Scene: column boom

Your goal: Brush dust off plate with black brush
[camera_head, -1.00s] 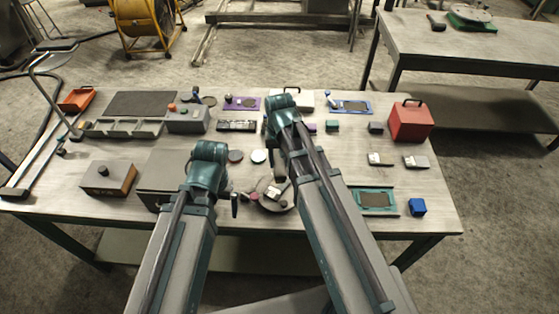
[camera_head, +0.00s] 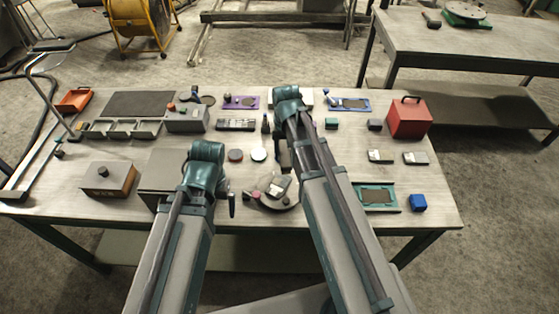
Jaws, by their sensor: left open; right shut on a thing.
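A round grey plate (camera_head: 287,204) lies near the table's front edge, between my two arms. A small block with a pale top and dark side (camera_head: 279,186) shows over the plate, below my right gripper (camera_head: 284,168). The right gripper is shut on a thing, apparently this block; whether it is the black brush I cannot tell. Contact between block and plate is unclear, and dust is too small to make out. My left gripper (camera_head: 231,204) is open at the plate's left side, mostly hidden by its own wrist. Small pinkish pieces (camera_head: 255,195) sit at the plate's left rim.
Two similar pale-and-dark blocks (camera_head: 380,157) lie right of my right arm. A teal-framed tray (camera_head: 376,197), blue cube (camera_head: 418,203) and red box (camera_head: 409,118) stand at the right. A wooden-sided box (camera_head: 108,179) is at the left.

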